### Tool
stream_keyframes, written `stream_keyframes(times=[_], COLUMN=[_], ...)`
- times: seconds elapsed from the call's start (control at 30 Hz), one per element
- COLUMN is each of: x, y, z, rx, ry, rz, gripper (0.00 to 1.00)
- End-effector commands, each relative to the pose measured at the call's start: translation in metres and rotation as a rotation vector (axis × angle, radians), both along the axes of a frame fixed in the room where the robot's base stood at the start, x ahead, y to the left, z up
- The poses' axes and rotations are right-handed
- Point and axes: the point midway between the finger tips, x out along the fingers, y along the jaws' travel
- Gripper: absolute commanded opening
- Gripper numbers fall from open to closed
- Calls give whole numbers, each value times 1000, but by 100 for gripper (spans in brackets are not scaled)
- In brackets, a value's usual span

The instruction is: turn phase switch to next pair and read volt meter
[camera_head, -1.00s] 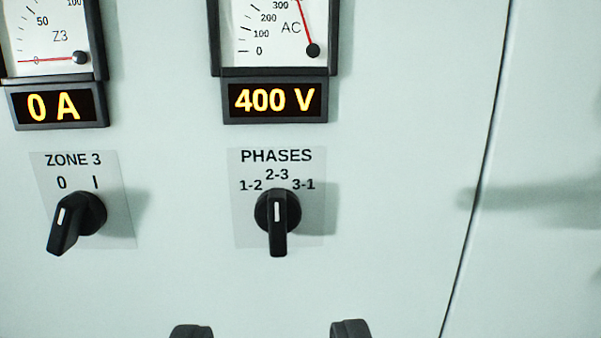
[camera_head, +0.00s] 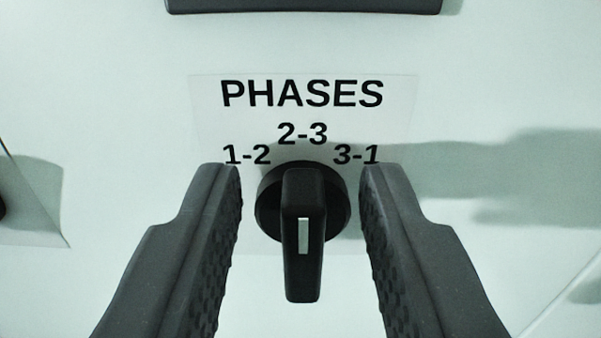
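The phase switch (camera_head: 303,240) is a black rotary knob with a white mark, below a clear label plate (camera_head: 400,95) reading PHASES with 1-2, 2-3 and 3-1. Its handle stands upright in the picture, in line with 2-3. My gripper (camera_head: 301,180) is open, one finger on each side of the knob, with a gap between each finger and the knob. Only the dark lower edge of the volt meter's housing (camera_head: 303,5) shows at the top; its dial and readout are out of view.
The corner of another label plate (camera_head: 45,225) and a bit of a dark knob show at the left edge. The pale cabinet panel (camera_head: 110,90) is flat and clear around the switch. A panel seam (camera_head: 570,290) runs at the lower right.

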Motion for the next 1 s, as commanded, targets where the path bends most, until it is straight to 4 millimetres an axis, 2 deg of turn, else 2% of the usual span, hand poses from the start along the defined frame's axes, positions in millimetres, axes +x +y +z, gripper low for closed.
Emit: stream_keyframes(times=[0.3, 0.33, 0.4, 0.43, 0.77, 1.0], x=[2, 2, 2, 2, 2, 3], y=[-1, -1, -1, -1, -1, -3], z=[-1, -1, -1, -1, 0, -1], rx=[0, 0, 0, 0, 36, 171], ry=[1, 1, 1, 1, 3, 13], rz=[-1, -1, -1, -1, 0, 2], gripper=[33, 27, 8, 6, 6, 6])
